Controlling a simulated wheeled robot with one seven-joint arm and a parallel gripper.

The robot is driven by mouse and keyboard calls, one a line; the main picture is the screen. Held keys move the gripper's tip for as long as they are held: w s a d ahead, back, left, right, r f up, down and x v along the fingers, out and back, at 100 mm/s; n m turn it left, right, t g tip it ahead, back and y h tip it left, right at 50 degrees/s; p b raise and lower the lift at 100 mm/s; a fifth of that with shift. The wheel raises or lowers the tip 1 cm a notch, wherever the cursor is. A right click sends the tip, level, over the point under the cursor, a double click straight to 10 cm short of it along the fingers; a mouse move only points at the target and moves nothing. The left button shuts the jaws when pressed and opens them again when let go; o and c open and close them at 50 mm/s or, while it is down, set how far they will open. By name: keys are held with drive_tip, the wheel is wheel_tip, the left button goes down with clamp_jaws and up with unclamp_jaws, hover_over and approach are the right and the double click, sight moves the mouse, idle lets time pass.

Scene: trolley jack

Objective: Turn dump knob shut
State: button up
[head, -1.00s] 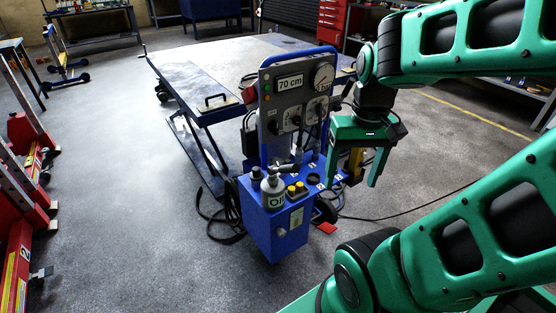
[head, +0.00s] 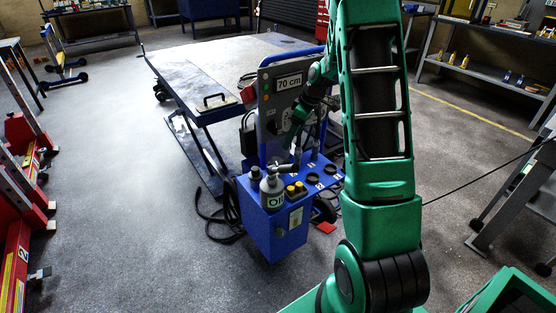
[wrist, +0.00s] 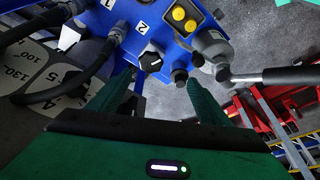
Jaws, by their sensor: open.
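A black knob (wrist: 150,62) with a white mark sits on the blue unit (wrist: 175,45) in the wrist view, near a label "2". I cannot tell for sure that it is the dump knob, nor whether it is shut. My gripper (wrist: 160,85) is open, with its two green fingers on either side of the line to this knob. The knob shows between and beyond the fingertips; no contact is visible. In the head view my gripper (head: 296,128) is in front of the grey panel (head: 270,105), above the blue unit (head: 270,232), and my arm hides part of both.
A grey oil bottle (head: 272,190) and two yellow buttons (head: 295,189) stand on the unit. The bottle (wrist: 213,45) is close to my right finger in the wrist view. Black hoses (wrist: 50,95) run at left. A lift table (head: 200,80) stands behind.

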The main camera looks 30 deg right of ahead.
drive_tip(key=n, duration=0.2)
approach(277, 161)
drive_tip(key=shift+y, duration=0.3)
drive_tip(key=x, duration=0.8)
drive_tip(key=shift+w+d+f, duration=0.1)
drive_tip(key=shift+d+f, duration=0.05)
drive_tip(key=shift+d, duration=0.15)
drive_tip(key=c, duration=1.1)
